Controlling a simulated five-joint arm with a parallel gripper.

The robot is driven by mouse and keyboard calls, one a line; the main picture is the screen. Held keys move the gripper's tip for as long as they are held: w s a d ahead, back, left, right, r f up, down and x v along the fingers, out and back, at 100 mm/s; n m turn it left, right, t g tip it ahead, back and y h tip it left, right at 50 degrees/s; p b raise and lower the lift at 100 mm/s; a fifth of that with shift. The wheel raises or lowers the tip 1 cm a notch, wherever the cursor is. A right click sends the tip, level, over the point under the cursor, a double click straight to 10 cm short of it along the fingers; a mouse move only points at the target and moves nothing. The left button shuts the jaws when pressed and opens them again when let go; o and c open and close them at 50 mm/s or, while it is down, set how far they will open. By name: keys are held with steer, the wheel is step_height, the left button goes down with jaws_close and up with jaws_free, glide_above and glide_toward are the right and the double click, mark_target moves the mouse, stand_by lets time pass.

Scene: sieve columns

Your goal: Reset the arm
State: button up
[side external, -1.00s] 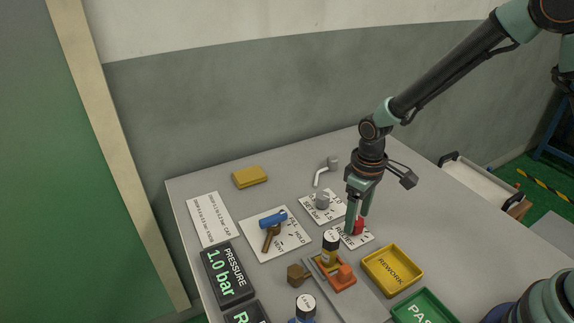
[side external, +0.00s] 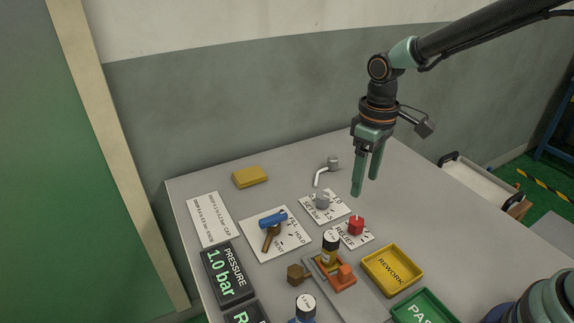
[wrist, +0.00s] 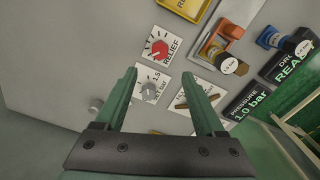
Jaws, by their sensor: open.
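My gripper (side external: 366,192) is open and empty, raised above the bench, with its fingers pointing down above and behind the red relief knob (side external: 356,225). In the wrist view my gripper (wrist: 164,86) shows two green fingers spread apart with nothing between them. The red knob also shows in the wrist view (wrist: 159,50), beyond the fingertips and apart from them. The grey set knob (side external: 322,200) stands on its plate to the left of the relief plate.
A blue-handled valve (side external: 273,219) is on the fill/hold/vent plate. An orange holder (side external: 341,279) carries a capped column. The yellow REWORK tray (side external: 392,270) and green PASS tray (side external: 424,307) stand at the right front. A yellow block (side external: 250,176) lies at the back left. The air around my gripper is clear.

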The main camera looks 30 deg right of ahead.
steer(key=s+d+r+m+t, duration=0.4)
steer(key=s+d+r, duration=0.3)
steer(key=s+r, duration=0.2)
step_height(320, 180, up, 2)
steer(key=shift+d+r+t, duration=0.1)
steer(key=shift+d+t, duration=0.15)
steer(key=shift+t, duration=0.55)
